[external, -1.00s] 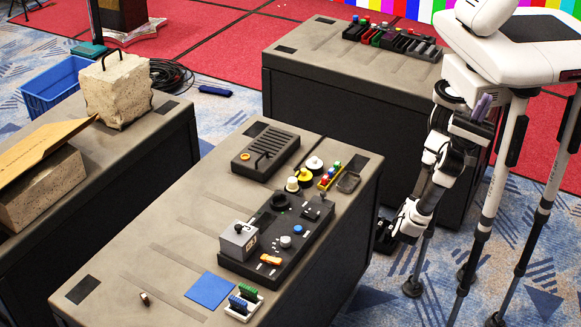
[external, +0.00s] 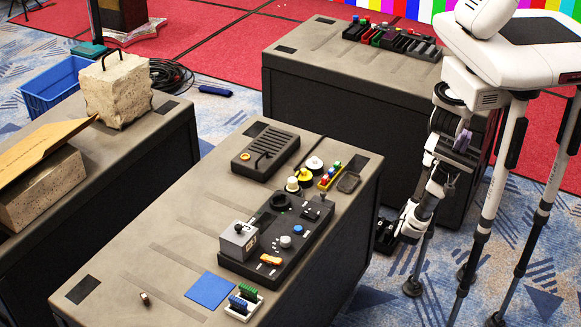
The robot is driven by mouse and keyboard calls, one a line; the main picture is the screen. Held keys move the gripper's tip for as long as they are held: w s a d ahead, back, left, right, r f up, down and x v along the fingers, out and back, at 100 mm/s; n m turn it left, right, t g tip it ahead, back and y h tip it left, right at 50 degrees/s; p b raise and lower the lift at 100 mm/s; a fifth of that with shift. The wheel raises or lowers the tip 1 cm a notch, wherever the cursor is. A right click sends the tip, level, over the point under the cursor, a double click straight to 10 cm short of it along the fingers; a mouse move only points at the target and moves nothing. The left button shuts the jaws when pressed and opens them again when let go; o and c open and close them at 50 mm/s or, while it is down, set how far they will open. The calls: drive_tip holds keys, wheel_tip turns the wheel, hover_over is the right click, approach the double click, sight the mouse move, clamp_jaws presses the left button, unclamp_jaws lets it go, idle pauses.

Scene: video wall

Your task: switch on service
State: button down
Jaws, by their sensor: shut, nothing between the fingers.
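A black control panel (external: 278,240) lies on the near grey table. It carries a round blue knob (external: 298,229), a round grey knob (external: 285,241), an orange rocker-like part (external: 270,260), a black ring-shaped part (external: 280,201) and a grey box (external: 238,241) with a black knob on top. Small pale labels are too small to read, so I cannot tell which control is marked service. My gripper (external: 384,241) hangs low, right of the table's right side, below its top and apart from the panel. It is shut and empty; its fingertips are small and dark.
Behind the panel are a dark vented box (external: 265,151), several round buttons and a yellow strip (external: 329,174) of coloured parts. A blue square (external: 210,287) and a small tray of green and blue pieces (external: 243,303) lie in front. The second table (external: 350,65) stands behind.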

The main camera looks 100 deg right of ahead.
drive_tip(key=w+d+f+m+t+h+b, duration=0.1)
drive_tip(key=w+d+f+m+t+h, duration=0.1)
drive_tip(key=w+f+m+t+h, duration=0.7)
drive_tip(key=w+d+f+m+t+h+b, duration=0.1)
drive_tip(key=w+d+f+m+t+h, duration=0.1)
drive_tip(key=w+f+m+h, duration=0.85)
drive_tip(key=s+d+f+m+g+h+b, duration=0.1)
drive_tip(key=d+f+m+g+h, duration=0.7)
drive_tip(key=d+f+h, duration=1.1)
drive_tip(key=shift+s+d+f+g+h+b, duration=0.2)
drive_tip(key=shift+d+g+h+b, duration=0.15)
drive_tip(key=shift+h, duration=0.8)
drive_tip(key=shift+m, duration=0.25)
